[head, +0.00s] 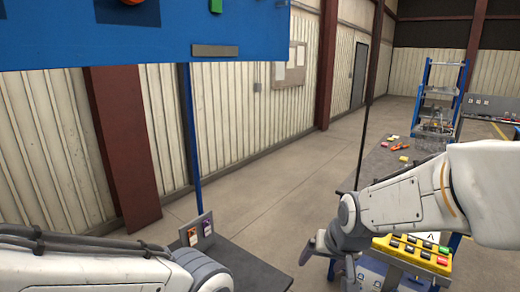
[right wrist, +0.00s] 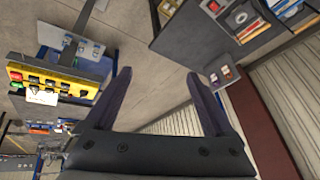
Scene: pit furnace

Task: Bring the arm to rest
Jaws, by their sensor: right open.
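My right arm comes in from the right in the head view, with its gripper (head: 312,248) pointing down and left, seen edge-on. In the right wrist view my right gripper (right wrist: 159,75) has its two dark fingers spread wide, with nothing between them but a view of the floor. My left arm (head: 110,270) crosses the lower left of the head view; its gripper is out of the picture.
A yellow button box (head: 412,252) stands close beside and below my right forearm. A dark tabletop (head: 245,262) with a small upright switch plate (head: 197,232) lies left of the right gripper. A blue panel (head: 130,40) hangs top left. Open floor (head: 270,185) lies between.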

